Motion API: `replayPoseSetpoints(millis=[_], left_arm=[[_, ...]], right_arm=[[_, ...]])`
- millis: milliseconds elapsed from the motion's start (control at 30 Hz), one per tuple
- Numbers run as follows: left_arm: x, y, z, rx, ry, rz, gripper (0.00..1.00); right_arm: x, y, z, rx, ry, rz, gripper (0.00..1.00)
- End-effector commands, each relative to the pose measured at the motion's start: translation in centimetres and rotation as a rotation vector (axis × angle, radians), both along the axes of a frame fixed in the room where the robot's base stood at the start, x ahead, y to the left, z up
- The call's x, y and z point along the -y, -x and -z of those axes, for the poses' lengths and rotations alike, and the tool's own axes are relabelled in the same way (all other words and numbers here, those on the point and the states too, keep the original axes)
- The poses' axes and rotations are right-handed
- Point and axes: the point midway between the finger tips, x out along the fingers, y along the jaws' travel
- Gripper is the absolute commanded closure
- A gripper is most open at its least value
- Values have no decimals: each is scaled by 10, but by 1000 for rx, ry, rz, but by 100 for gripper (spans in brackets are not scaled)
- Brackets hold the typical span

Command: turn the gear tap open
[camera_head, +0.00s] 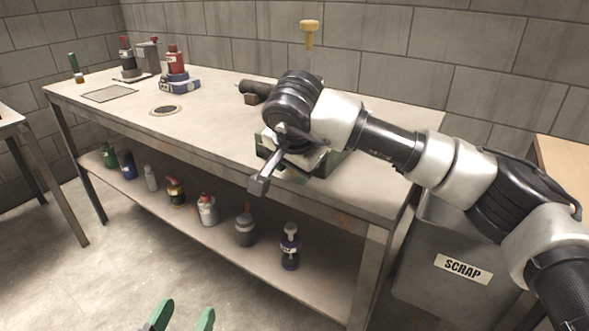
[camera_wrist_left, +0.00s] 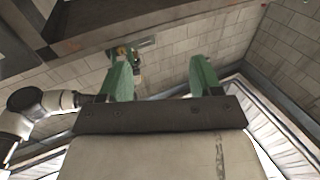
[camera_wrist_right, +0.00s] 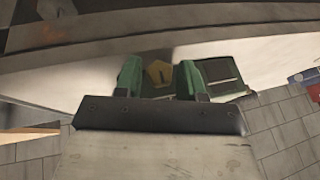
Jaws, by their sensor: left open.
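I cannot make out the gear tap for certain. In the head view my right arm covers most of a green-based device (camera_head: 338,157) at the bench's front right. A yellow T-shaped top (camera_head: 309,26) on a thin stem rises behind my wrist. In the right wrist view a yellow angular piece (camera_wrist_right: 158,73) with a dark slit lies between the green fingers of my right gripper (camera_wrist_right: 160,72). Whether they touch it is unclear. A green block (camera_wrist_right: 219,74) is beside them. My left gripper (camera_head: 183,316) is open and empty in front of the bench, away from the device.
The workbench (camera_head: 215,118) carries a dark cylinder on a block (camera_head: 256,91), a round disc (camera_head: 165,110), a flat plate (camera_head: 108,94) and red and dark containers (camera_head: 174,62) at left. Several bottles stand on its lower shelf (camera_head: 270,262). A SCRAP bin (camera_head: 440,283) stands right.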

Motion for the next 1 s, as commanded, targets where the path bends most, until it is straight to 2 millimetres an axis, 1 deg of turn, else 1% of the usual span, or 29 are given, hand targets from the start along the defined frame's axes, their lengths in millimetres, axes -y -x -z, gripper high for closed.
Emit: replayPoseSetpoints(millis=[233, 267, 400, 467, 500, 600, 667, 867, 1000], left_arm=[[0, 0, -1, 6, 1, 0, 36], [0, 0, -1, 6, 1, 0, 36], [0, 0, -1, 5, 1, 0, 36], [0, 0, -1, 5, 1, 0, 36], [0, 0, -1, 5, 1, 0, 36], [0, 0, -2, 0, 0, 0, 36], [-1, 0, 3, -41, -10, -2, 36], [-9, 8, 32, -273, -69, -18, 36], [-15, 19, 53, -448, -112, -29, 36]], right_arm=[[0, -1, 1, 1, -1, 0, 61], [0, -1, 1, 1, -1, 0, 62], [0, 0, 1, 1, -1, 0, 84], [0, 0, 1, 1, -1, 0, 93], [0, 0, 1, 1, -1, 0, 95], [0, 0, 0, -2, 3, 0, 95], [-1, 0, -1, -7, 7, -1, 95], [-2, -1, -2, -32, 42, 0, 95], [-2, -1, -2, -52, 69, 0, 95]])
